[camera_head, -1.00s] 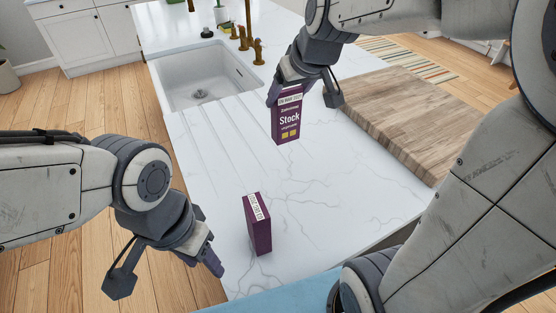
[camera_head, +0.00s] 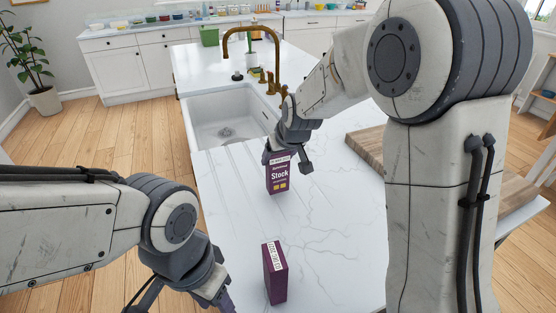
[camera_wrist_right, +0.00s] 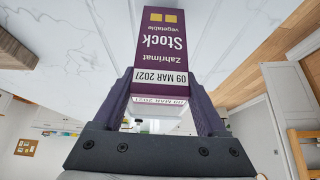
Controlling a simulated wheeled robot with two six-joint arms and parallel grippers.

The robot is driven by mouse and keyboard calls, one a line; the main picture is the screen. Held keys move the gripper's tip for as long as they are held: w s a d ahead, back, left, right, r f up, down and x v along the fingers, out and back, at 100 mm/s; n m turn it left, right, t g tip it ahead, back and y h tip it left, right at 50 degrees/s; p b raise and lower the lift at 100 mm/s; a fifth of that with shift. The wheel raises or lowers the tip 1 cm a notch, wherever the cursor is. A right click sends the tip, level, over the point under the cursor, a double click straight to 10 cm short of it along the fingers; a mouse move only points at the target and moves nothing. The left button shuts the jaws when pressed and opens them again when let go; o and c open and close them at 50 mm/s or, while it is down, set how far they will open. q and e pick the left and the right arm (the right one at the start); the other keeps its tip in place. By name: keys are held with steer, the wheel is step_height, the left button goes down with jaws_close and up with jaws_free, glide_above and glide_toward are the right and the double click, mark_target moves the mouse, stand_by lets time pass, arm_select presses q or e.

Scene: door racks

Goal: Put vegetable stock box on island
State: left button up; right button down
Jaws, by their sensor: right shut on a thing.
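A purple vegetable stock box (camera_head: 279,178) is upright in my right gripper (camera_head: 280,153), which is shut on its top end. In the right wrist view the box (camera_wrist_right: 163,42) sits between the two fingers (camera_wrist_right: 166,103), its label upside down. It is over the white marble island (camera_head: 240,220), in front of the sink; I cannot tell whether its base touches the top. A second purple box (camera_head: 275,275) stands upright on the island nearer to me. My left gripper (camera_head: 224,303) is at the lower edge, left of that box; its jaws are not clear.
A sink (camera_head: 232,118) with a brass tap (camera_head: 250,38) is behind the held box. A wooden board (camera_head: 368,146) lies to the right, partly hidden by my right arm. Marble around the held box is clear.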

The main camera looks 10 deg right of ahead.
steer(key=shift+f, duration=0.9)
steer(key=shift+f, duration=0.2)
jaws_free()
steer(key=shift+s+r, duration=0.15)
steer(key=shift+r, duration=0.35)
steer(key=v, duration=1.1)
steer(key=shift+s, duration=0.15)
